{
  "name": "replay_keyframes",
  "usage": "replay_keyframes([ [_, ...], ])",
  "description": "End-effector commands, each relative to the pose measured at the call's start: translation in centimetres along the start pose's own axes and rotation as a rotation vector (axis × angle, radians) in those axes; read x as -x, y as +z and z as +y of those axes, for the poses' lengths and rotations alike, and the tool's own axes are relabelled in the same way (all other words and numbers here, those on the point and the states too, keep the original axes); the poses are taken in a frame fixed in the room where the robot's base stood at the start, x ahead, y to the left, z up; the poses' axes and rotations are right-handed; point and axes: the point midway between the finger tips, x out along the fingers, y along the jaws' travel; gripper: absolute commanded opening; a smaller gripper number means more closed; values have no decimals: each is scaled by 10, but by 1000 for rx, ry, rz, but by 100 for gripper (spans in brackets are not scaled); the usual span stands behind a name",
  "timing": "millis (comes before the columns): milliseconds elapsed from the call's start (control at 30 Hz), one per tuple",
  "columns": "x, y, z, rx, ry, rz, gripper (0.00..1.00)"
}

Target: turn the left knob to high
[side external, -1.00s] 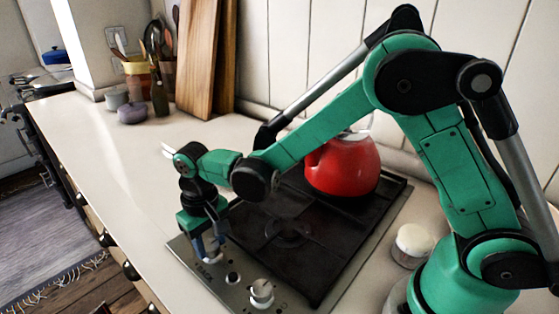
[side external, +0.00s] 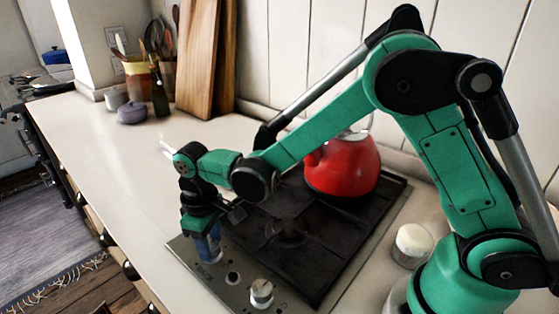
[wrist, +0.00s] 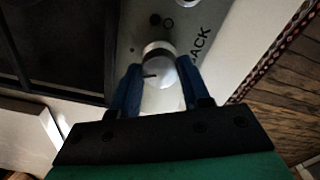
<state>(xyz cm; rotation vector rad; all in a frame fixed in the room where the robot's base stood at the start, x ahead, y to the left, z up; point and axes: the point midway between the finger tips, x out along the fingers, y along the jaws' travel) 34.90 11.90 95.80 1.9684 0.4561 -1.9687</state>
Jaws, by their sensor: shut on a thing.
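The control panel (side external: 183,247) runs along the front edge of the black hob. My gripper (side external: 208,256) points down at the panel's far end in the side view. In the wrist view its two blue fingers (wrist: 159,70) are shut on a round silver-white knob (wrist: 157,50), one on each side. A dark pointer line on the knob's face points left in that view. The fingers hide this knob in the side view. A white and metal knob (side external: 262,292) stands free at the near end of the panel.
A smaller knob (side external: 232,279) sits between the near knob and my gripper. A red kettle (side external: 342,166) stands on the back of the hob grate (side external: 285,240). A white-lidded jar (side external: 412,241) is at the right. The counter (side external: 110,165) left of the hob is clear.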

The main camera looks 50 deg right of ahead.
Motion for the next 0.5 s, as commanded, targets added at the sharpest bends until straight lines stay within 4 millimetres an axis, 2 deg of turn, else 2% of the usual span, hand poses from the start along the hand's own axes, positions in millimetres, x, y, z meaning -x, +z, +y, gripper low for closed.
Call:
replay_keyframes([
  [500, 1, 0, 0, 488, 0, 0, 0],
])
